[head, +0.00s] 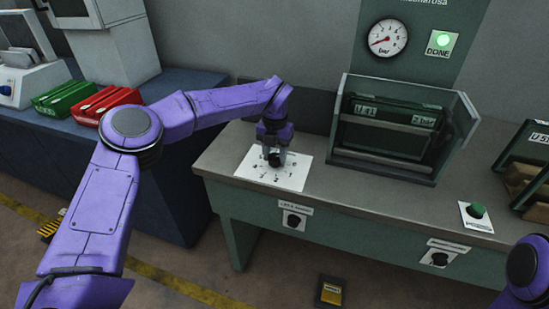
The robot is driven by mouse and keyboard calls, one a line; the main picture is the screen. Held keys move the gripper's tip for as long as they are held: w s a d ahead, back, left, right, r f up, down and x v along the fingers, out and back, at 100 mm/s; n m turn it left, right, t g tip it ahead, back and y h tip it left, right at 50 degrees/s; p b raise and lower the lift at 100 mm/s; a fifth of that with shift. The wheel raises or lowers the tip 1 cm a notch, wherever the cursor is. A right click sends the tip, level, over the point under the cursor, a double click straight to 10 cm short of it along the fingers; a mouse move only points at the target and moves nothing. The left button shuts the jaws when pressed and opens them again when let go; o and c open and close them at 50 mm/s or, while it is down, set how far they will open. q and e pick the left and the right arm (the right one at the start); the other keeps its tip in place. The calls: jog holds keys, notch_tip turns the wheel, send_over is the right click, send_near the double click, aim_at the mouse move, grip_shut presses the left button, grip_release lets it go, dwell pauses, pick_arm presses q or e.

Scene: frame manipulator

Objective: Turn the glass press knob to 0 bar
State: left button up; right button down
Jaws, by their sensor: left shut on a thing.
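The glass press knob (275,160) is dark and sits on a white dial plate (292,178) with marks around it, on the left part of the grey bench top. My left gripper (274,152) points down at the knob and is shut on it; the fingers hide part of the knob and the marks behind. The round pressure gauge (387,38) on the back panel is marked bar, and its red needle points to the lower left, near the low end of the scale. My right gripper is out of view; only a purple part of my right arm shows at the lower right.
A glass-sided press (400,130) with a "2 bar" label stands right of the dial plate. A green DONE lamp (443,41) is lit beside the gauge. A green button (477,210) sits at the right. Red (105,104) and green (62,99) bins stand on the left bench.

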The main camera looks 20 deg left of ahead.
aim_at(275, 156)
pick_arm(q)
jog(key=shift+n+b, duration=0.3)
jog(key=shift+n, duration=0.4)
jog(key=o, duration=1.1)
jog(key=shift+c, duration=0.2)
notch_tip(275, 156, up, 10)
jog(key=shift+r+b, duration=0.25)
jog(key=shift+b, duration=0.05)
